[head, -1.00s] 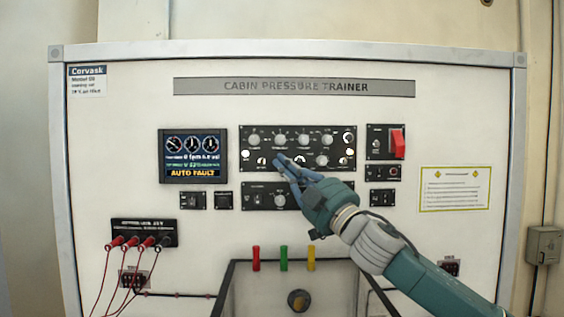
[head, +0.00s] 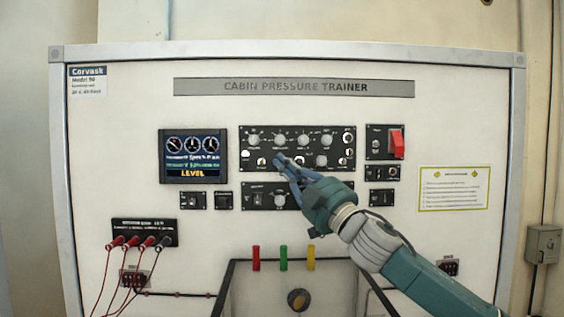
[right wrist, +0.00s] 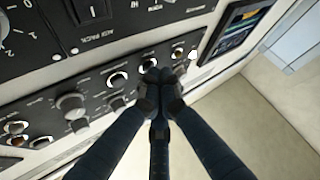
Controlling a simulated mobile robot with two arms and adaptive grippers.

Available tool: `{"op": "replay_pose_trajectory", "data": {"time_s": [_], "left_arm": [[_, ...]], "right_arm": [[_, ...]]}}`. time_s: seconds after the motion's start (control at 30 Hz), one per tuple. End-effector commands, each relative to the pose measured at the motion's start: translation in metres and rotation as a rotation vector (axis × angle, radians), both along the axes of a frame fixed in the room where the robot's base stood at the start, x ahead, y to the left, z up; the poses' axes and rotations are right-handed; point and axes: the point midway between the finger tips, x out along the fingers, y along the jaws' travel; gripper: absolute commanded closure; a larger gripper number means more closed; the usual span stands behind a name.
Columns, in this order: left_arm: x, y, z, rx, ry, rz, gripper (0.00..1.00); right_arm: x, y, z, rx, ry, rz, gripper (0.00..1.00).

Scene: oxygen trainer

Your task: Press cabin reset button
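The black cabin pressure control panel (head: 313,133) sits mid-board, with knobs and a lower row of small round buttons. My right gripper (head: 281,159) reaches in from the lower right. Its fingertips are at the lower row, in front of the panel's left half. In the right wrist view the fingertips (right wrist: 162,76) are together with nothing between them, right at a small round button that they partly cover. I cannot tell whether they touch it, and the button labels are too small to read. The display screen (head: 193,157) reads LEVEL in yellow. My left gripper is not in view.
A red guarded switch (head: 396,143) is right of the panel. Another black panel with a knob (head: 279,201) lies just below my fingers. Red, green and yellow handles (head: 283,258) stand lower down. Red cables (head: 113,270) hang at the lower left.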

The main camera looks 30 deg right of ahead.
Motion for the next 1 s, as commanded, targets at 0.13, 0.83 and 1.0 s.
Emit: {"op": "replay_pose_trajectory", "data": {"time_s": [0.13, 0.83, 1.0], "left_arm": [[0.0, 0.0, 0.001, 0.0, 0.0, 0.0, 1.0], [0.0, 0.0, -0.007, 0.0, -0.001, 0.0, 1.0], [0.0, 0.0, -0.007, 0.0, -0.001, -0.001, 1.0]], "right_arm": [[0.001, -0.002, 0.0, 0.002, 0.0, -0.003, 1.0], [-0.013, 0.006, -0.001, 0.001, 0.0, -0.004, 1.0], [-0.012, 0.006, -0.001, 0.0, 0.0, -0.002, 1.0]]}}
